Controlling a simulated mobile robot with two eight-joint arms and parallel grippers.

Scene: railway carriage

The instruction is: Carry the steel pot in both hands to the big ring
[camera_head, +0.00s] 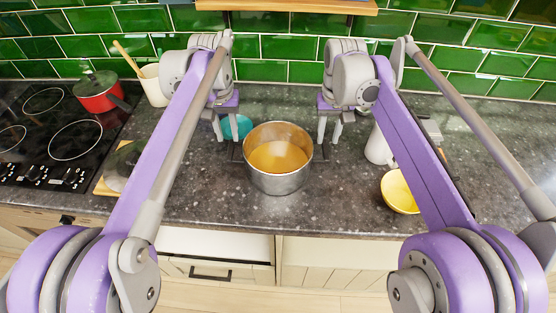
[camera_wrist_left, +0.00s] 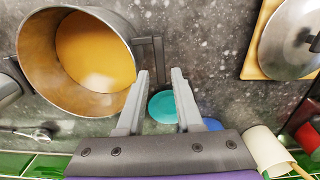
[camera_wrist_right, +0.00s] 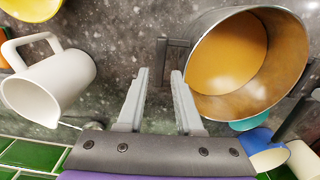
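The steel pot (camera_head: 279,183) stands upright on the dark counter, with orange-yellow liquid inside. My left gripper (camera_head: 230,137) is open just above the pot's left handle (camera_head: 236,153); in the left wrist view that handle (camera_wrist_left: 157,48) lies just ahead of the fingertips (camera_wrist_left: 160,75). My right gripper (camera_head: 329,141) is open near the right handle (camera_head: 320,153); in the right wrist view the handle (camera_wrist_right: 162,62) is just ahead of the fingertips (camera_wrist_right: 160,74). Neither gripper holds anything. The big ring (camera_head: 76,140) is bare, at the front right of the black hob.
A red pan (camera_head: 98,97) sits on the hob's back right. A board with a steel lid (camera_head: 122,165) lies between hob and pot. A teal bowl (camera_head: 237,127) is behind the left handle. A white jug (camera_head: 378,147) and yellow bowl (camera_head: 398,192) stand right.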

